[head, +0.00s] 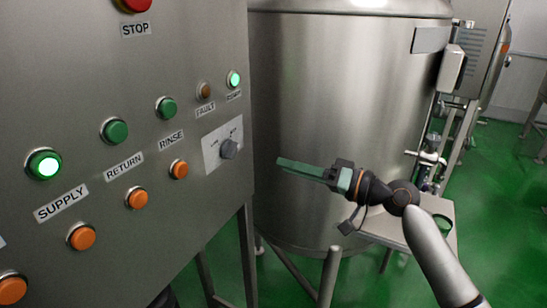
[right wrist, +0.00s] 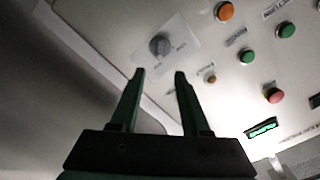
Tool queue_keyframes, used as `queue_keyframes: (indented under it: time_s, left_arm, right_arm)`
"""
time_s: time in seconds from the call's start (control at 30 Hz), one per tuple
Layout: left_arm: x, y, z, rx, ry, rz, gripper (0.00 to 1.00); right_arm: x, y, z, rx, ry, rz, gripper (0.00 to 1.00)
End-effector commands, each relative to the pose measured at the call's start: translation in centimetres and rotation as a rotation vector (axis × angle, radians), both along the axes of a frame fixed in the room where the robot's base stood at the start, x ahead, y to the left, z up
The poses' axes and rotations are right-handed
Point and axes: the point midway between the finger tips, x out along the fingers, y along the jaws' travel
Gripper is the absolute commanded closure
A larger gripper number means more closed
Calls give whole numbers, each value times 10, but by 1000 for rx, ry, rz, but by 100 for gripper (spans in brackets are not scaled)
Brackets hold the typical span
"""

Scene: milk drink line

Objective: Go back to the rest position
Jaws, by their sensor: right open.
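My right gripper (head: 282,164) is in front of the steel tank, to the right of the control panel (head: 110,60), with its green fingers pointing left toward the panel's edge. The right wrist view shows its two fingers (right wrist: 158,78) apart with nothing between them. The rotary selector knob (head: 228,149) is on the panel's lower right; in the right wrist view the knob (right wrist: 159,45) lies beyond the fingertips, apart from them. My left gripper is not seen in the head view.
The panel has a lit green SUPPLY button (head: 44,164), other green and orange buttons, and a red STOP button (head: 134,4). A large steel tank (head: 330,90) stands behind my right gripper. A small steel table (head: 440,208) is beside my right arm. Green floor (head: 500,190) shows at the right.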

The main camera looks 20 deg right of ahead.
Motion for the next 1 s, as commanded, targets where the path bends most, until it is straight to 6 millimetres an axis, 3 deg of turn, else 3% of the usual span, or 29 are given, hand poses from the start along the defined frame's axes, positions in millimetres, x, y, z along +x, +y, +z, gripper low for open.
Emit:
queue_keyframes:
  time_s: [0.17, 0.27, 0.37, 0.47, 0.6, 0.7, 0.83, 1.0]
  left_arm:
    - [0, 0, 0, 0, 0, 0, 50]
    - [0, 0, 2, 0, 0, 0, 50]
    - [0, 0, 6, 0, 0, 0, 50]
    - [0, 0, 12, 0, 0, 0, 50]
    - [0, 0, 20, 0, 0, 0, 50]
    - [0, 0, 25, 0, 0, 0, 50]
    - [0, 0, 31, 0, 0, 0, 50]
    - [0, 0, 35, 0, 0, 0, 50]
  right_arm:
    - [0, 0, -3, -2, 4, -3, 54]
    - [1, 2, -24, -26, 31, -27, 54]
    - [-1, 6, -75, -93, 93, -78, 54]
    - [-16, 14, -146, -205, 172, -141, 54]
    - [-60, 29, -239, -400, 262, -195, 54]
    - [-104, 43, -292, -545, 306, -203, 54]
    - [-164, 64, -338, -717, 335, -180, 54]
    - [-220, 87, -365, -869, 335, -131, 54]
